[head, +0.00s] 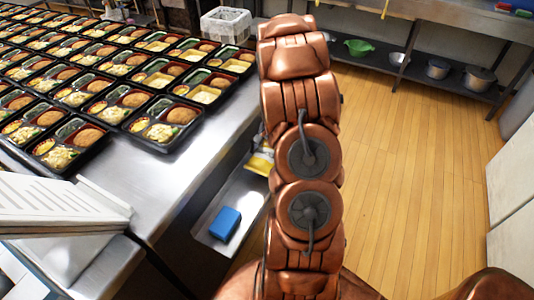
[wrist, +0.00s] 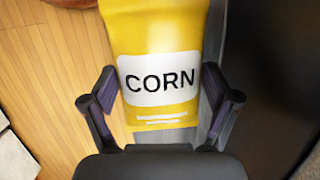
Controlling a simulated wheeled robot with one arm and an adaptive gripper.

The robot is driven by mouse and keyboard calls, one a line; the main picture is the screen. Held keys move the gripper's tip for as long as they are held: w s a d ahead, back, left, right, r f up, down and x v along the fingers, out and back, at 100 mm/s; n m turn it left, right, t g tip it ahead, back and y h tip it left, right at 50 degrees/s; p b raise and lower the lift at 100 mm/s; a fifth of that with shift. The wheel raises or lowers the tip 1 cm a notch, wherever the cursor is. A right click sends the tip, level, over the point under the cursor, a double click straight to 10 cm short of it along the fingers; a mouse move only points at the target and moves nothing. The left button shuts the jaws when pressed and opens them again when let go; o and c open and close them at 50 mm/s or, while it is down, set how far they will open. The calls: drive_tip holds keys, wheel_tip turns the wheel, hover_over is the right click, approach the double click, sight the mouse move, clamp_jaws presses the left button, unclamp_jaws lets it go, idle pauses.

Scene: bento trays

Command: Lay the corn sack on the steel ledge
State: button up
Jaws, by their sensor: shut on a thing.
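The yellow corn sack (wrist: 158,35), with a white label reading CORN, fills the upper middle of the wrist view. My gripper (wrist: 160,100) has a finger on each side of the sack and is shut on it. In the head view a small part of the sack (head: 261,162) shows left of my arm, at the far part of the steel ledge (head: 242,192). My arm hides the rest of the sack and the gripper there. I cannot tell whether the sack touches the ledge.
A blue block (head: 225,223) lies on the near part of the ledge. A steel table (head: 205,133) with rows of bento trays (head: 165,122) stands above it to the left. Wooden floor (head: 420,170) is clear to the right, before a shelf with pots (head: 438,69).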

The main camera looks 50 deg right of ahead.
drive_tip(key=shift+w+d+f, duration=0.1)
drive_tip(key=shift+w+d, duration=0.7)
drive_tip(key=shift+d, duration=0.3)
drive_tip(key=shift+w+d+f+p, duration=0.1)
drive_tip(key=shift+f+p, duration=0.05)
drive_tip(key=shift+p, duration=0.15)
drive_tip(key=shift+f+p, duration=0.35)
drive_tip(key=shift+f, duration=1.25)
drive_tip(key=shift+f, duration=0.15)
drive_tip(key=o, duration=1.4)
drive_tip(key=b+v, duration=0.2)
drive_tip(key=v, duration=1)
